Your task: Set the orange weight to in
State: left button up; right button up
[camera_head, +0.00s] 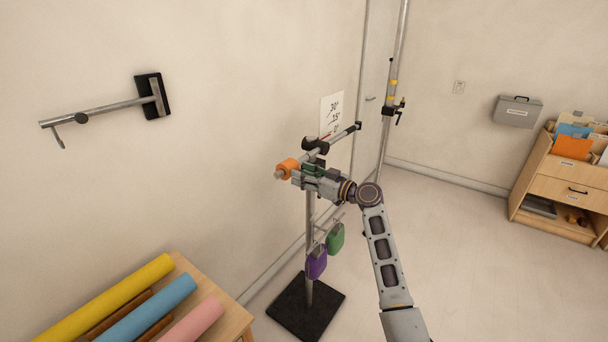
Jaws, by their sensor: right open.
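The orange weight (287,168) is a short cylinder around the left end of a grey bar (331,142). The bar is tilted, with its right end higher, and is carried by a black clamp (315,145) on an upright stand (310,240). A short grey bar tip shows to the left of the weight. My right gripper (299,178) is open, just right of and slightly below the weight. I cannot tell whether its fingers touch the weight. The gripper hides part of the bar and stand top. My left gripper is not in view.
A card with angle marks (332,113) is behind the bar. Purple (317,262) and green (335,239) bags hang on the stand above its black base (305,305). A table with coloured rolls (130,295) is lower left. The floor at right is clear before a wooden cabinet (562,187).

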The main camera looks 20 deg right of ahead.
grip_shut()
dwell(0.3)
dwell(0.3)
